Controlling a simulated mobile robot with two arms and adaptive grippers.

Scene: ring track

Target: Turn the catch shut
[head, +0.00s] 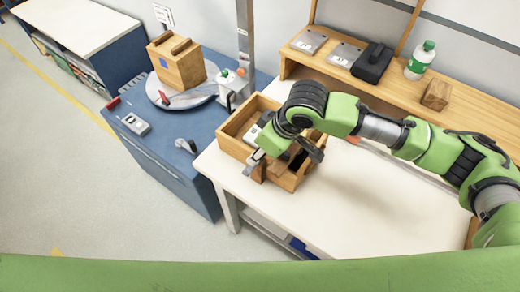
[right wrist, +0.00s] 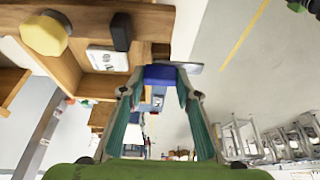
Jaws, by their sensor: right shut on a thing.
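No part is clearly recognisable as the catch. A grey and dark lever-like piece (head: 186,146) lies on the blue cabinet top; I cannot tell whether it is the catch. My right gripper (head: 280,168) is at the front of the open wooden box (head: 233,131) on the white table. In the right wrist view its fingers (right wrist: 160,88) are closed on a small blue piece (right wrist: 160,74), beside the box's wooden wall. A grey flat end (right wrist: 190,67) shows next to that piece. The arm hides part of the box. My left gripper is not in view.
A shelf behind holds a bottle (head: 421,60), a black item (head: 372,63) and a small wooden block (head: 436,95). The table's front right is clear.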

